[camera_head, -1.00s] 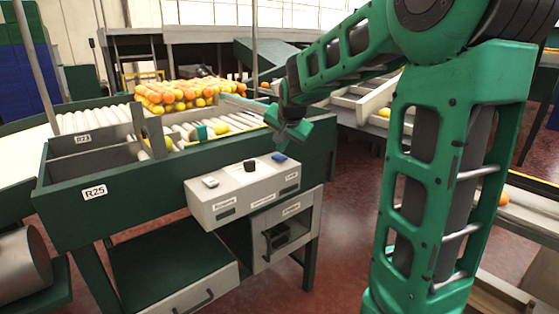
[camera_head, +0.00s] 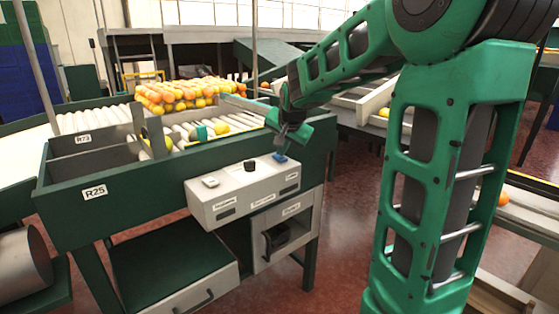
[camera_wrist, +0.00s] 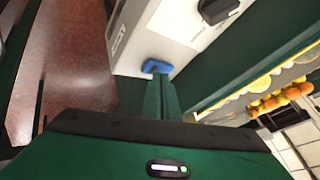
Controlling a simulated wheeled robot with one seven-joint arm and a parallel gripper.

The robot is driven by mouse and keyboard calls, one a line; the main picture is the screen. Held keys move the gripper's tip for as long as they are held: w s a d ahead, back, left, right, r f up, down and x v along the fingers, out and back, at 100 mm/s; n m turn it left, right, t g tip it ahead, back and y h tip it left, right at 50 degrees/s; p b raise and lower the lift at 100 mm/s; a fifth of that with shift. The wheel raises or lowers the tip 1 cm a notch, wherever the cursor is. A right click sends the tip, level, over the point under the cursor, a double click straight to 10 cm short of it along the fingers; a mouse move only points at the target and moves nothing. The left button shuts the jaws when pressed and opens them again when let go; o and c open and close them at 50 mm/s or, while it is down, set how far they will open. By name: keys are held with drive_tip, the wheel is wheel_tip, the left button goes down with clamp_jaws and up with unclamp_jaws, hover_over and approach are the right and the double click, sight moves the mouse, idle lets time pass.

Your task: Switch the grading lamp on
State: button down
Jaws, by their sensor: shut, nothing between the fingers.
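A pale control box (camera_head: 245,190) on the front of the green sorting table carries a white switch (camera_head: 210,181), a black knob (camera_head: 250,166) and a blue rocker (camera_head: 280,158). Their labels are too small to read. My gripper (camera_head: 282,148) is shut and empty, its tips at the blue rocker. The wrist view shows the closed fingers (camera_wrist: 160,88) pointing at the blue rocker (camera_wrist: 157,66), overlapping its near edge; I cannot tell whether they touch. The black knob (camera_wrist: 217,10) is above right there. I cannot make out the grading lamp.
Oranges and lemons (camera_head: 180,95) lie heaped behind the roller bed (camera_head: 215,127). A drawer unit (camera_head: 285,232) with a dark handle is under the control box. Open reddish floor (camera_head: 340,255) lies to the right of the table.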

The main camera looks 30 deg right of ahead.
sight(280, 158)
idle(0.4)
drive_tip(key=shift+w+r, duration=0.1)
drive_tip(key=shift+r, duration=0.5)
drive_tip(key=shift+w+r, duration=0.2)
drive_tip(key=shift+r, duration=1.05)
drive_tip(key=shift+w+r, duration=0.15)
drive_tip(key=shift+r, duration=1.1)
drive_tip(key=s+a+f+n+g+y, duration=0.1)
drive_tip(key=s+f, duration=0.4)
drive_tip(key=s, duration=0.8)
drive_tip(key=s+a+f+n+g+y, duration=0.1)
drive_tip(key=s+a+f+n+g, duration=0.2)
drive_tip(key=s, duration=1)
drive_tip(key=s+a+f+n+g+y, duration=0.1)
drive_tip(key=s+a+f+n+g, duration=0.1)
drive_tip(key=s+f, duration=0.5)
drive_tip(key=s+g, duration=0.1)
drive_tip(key=s, duration=0.4)
drive_tip(key=shift+s+f, duration=0.3)
drive_tip(key=shift+s, duration=0.1)
